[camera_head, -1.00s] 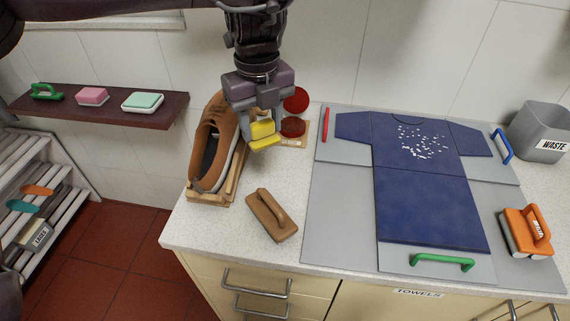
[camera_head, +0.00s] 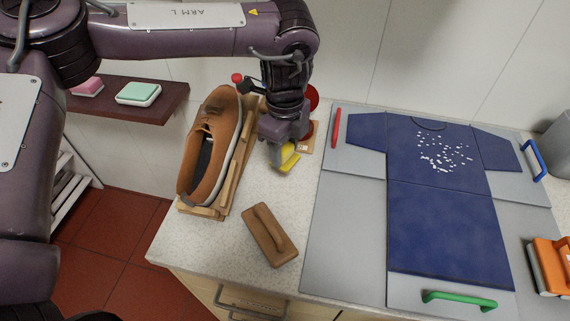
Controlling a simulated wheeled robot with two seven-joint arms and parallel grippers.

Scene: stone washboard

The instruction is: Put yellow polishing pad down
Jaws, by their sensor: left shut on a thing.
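The yellow polishing pad (camera_head: 288,161) shows low between the fingers of my left gripper (camera_head: 279,157). The gripper is shut on it and points down, close above or at the white speckled counter (camera_head: 225,245); I cannot tell whether the pad touches it. The pad is right of the brown shoe (camera_head: 211,145), which sits on a wooden stand (camera_head: 236,190). It is just in front of a small wooden board (camera_head: 306,144) with a dark red round thing, partly hidden by the gripper. My right gripper is not in view.
A brown wooden brush (camera_head: 269,235) lies nearer on the counter. A blue shirt (camera_head: 436,225) lies on grey boards (camera_head: 340,235) with red, green and blue handles. An orange-handled block (camera_head: 552,262) is at right. A wall shelf (camera_head: 130,105) holds sponges. Counter between pad and brush is clear.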

